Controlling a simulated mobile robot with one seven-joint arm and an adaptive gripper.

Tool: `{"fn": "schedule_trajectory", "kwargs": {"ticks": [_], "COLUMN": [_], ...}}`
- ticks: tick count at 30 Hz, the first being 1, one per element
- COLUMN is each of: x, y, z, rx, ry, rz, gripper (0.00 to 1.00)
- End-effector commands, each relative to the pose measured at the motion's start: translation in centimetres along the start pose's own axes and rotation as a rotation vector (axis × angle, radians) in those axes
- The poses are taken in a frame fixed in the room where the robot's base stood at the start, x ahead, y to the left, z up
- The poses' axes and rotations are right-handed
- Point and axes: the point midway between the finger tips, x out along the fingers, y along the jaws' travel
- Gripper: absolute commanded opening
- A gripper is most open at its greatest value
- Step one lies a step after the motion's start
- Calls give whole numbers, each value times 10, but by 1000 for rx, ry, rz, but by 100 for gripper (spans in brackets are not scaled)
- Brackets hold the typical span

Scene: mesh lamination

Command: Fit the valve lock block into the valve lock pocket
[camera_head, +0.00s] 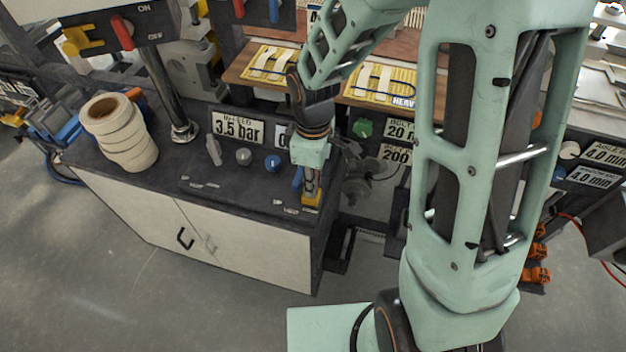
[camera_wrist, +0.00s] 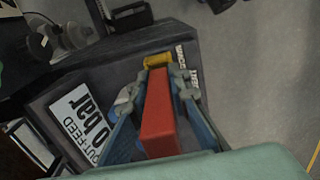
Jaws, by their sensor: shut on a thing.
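My gripper (camera_head: 311,178) points down at the right front corner of the dark cabinet top. In the wrist view its two fingers (camera_wrist: 157,88) are shut on the sides of a long red block (camera_wrist: 160,118), apparently the valve lock block. A small yellow piece (camera_wrist: 158,60) lies beyond the red block's far end, by the fingertips; it also shows below my gripper in the head view (camera_head: 312,199). I cannot tell whether it is the pocket or part of the block, nor whether the red block touches it. The fingers hide the block's sides.
A stack of cream rolls (camera_head: 120,132) stands on the left of the cabinet top (camera_head: 225,183). A grey knob (camera_head: 244,157) and blue knob (camera_head: 273,163) sit behind, left of my gripper. An out-feed label panel (camera_wrist: 85,125) is close beside the fingers. Open floor lies in front.

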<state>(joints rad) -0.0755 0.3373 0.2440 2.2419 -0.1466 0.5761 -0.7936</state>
Motion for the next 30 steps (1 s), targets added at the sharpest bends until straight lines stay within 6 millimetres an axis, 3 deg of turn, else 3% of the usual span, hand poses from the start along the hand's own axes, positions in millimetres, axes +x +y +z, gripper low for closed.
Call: {"fn": "schedule_trajectory", "kwargs": {"ticks": [30], "x": [12], "y": [0], "z": [0], "rx": [0], "ry": [0], "rz": [0], "gripper": [0]}}
